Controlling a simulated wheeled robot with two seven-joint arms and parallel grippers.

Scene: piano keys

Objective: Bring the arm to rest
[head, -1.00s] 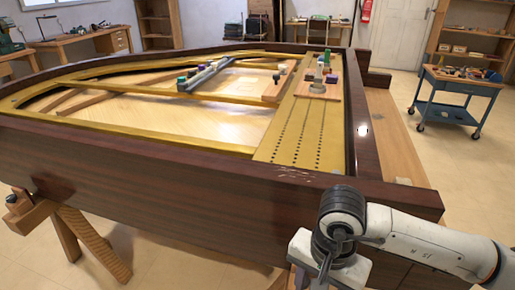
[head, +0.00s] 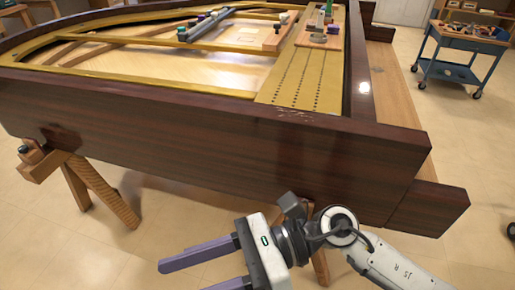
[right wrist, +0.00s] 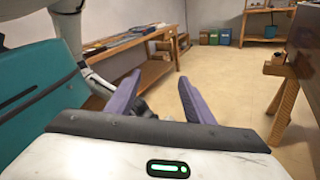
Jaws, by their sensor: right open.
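My right gripper (head: 205,270) is in the lower middle of the head view, in front of the piano case and below its top rim. Its purple fingers are spread apart and point left, with nothing between them. The right wrist view also shows the gripper (right wrist: 155,92), its two fingers apart over open floor. The right arm comes in from the lower right of the head view.
The dark wooden piano case (head: 240,140) with its gold frame stands on wooden trestles (head: 100,190). A blue tool cart (head: 462,55) is at the far right. In the right wrist view a wooden workbench (right wrist: 130,65) stands left and the floor (right wrist: 220,80) ahead is clear.

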